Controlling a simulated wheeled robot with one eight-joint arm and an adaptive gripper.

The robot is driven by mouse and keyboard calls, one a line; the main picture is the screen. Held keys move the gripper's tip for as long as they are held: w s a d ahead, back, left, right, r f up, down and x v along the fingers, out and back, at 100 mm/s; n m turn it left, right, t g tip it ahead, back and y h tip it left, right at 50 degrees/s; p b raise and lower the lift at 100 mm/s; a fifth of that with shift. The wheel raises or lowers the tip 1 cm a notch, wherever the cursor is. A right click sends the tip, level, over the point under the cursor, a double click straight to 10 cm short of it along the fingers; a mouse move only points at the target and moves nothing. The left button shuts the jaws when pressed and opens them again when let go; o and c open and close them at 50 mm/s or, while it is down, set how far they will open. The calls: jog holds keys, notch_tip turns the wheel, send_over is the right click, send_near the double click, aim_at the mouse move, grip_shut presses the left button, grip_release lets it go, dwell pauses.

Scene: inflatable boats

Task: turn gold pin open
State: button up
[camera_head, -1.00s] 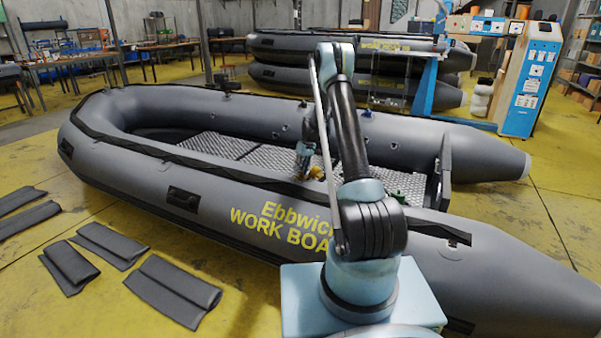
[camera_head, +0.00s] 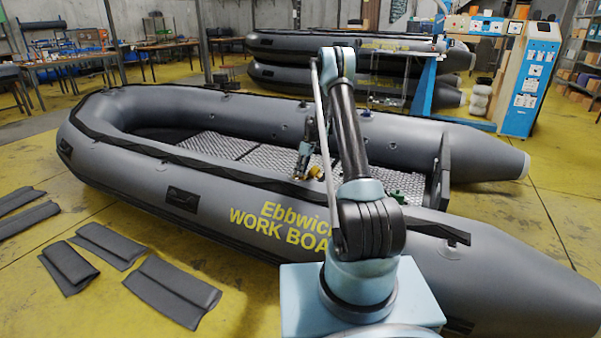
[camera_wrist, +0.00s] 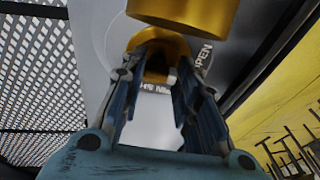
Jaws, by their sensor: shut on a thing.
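The gold pin (camera_wrist: 160,45) is in the upper middle of the wrist view, on a grey plate (camera_wrist: 92,45) with printed lettering. The word OPEN is at its right. A thick gold cylinder (camera_wrist: 185,12) fills the top edge; I cannot tell how it joins the part between my fingers. My gripper (camera_wrist: 155,72) is shut on the gold pin, with one finger on each side. In the head view, the gold part (camera_head: 316,172) shows small inside the near tube of the grey boat (camera_head: 130,125), beside my gripper (camera_head: 304,166).
The boat has a patterned floor (camera_head: 215,146) and a stern board (camera_head: 443,165). Grey padded pieces (camera_head: 172,290) lie on the yellow floor at the left. Stacked boats (camera_head: 300,50) and a blue-sided stand (camera_head: 532,85) are behind.

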dwell(0.3)
jog(key=o, duration=1.1)
jog(key=shift+c, duration=0.2)
jog(key=shift+r, duration=0.1)
jog(key=v, duration=1.1)
jog(key=shift+r, duration=0.35)
jog(key=shift+d, duration=0.15)
